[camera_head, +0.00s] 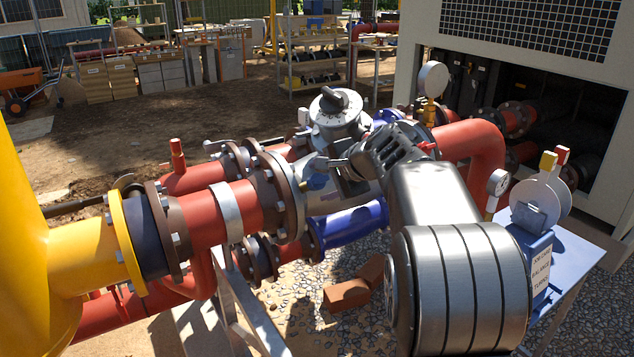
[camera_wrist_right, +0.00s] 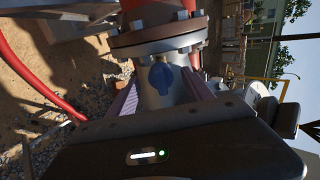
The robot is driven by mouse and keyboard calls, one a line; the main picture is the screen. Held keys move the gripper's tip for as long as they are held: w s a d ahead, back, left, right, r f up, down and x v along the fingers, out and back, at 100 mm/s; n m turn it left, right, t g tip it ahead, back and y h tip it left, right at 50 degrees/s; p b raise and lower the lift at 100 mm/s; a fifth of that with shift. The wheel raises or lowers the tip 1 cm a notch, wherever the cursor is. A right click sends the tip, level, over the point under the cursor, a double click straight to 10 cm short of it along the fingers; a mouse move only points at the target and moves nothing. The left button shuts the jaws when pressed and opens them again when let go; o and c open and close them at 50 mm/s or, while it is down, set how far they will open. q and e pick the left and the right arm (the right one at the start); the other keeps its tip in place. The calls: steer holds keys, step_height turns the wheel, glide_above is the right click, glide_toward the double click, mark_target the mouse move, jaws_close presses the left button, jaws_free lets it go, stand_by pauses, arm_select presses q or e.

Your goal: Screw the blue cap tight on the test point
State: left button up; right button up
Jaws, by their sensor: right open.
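The blue cap (camera_wrist_right: 161,77) is in the middle of the right wrist view, in front of the grey metal valve body. In the head view a small blue patch of it (camera_head: 316,182) shows beside the red pipe's flange. The test point under it is hidden by the cap. My right gripper (camera_wrist_right: 161,90) is open, with one finger on each side of the cap. I cannot tell whether the fingers touch it. In the head view my right gripper (camera_head: 328,166) is at the valve, partly covered by its own wrist. My left gripper is not in view.
A grey valve with a round top (camera_head: 335,112) stands just behind my gripper. Red flanged pipes (camera_head: 225,208) run to the left, and a yellow pipe (camera_head: 30,240) is at the far left. Bricks (camera_head: 347,294) lie on the gravel below.

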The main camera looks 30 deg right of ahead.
steer(key=shift+s+r, duration=0.1)
steer(key=shift+r, duration=0.05)
steer(key=shift+r, duration=0.2)
steer(key=p+v, duration=0.6)
steer(key=v, duration=0.5)
steer(key=shift+s, duration=0.35)
steer(key=shift+r, duration=0.1)
steer(key=b+v, duration=0.1)
steer(key=v, duration=0.7)
steer(key=shift+b, duration=0.3)
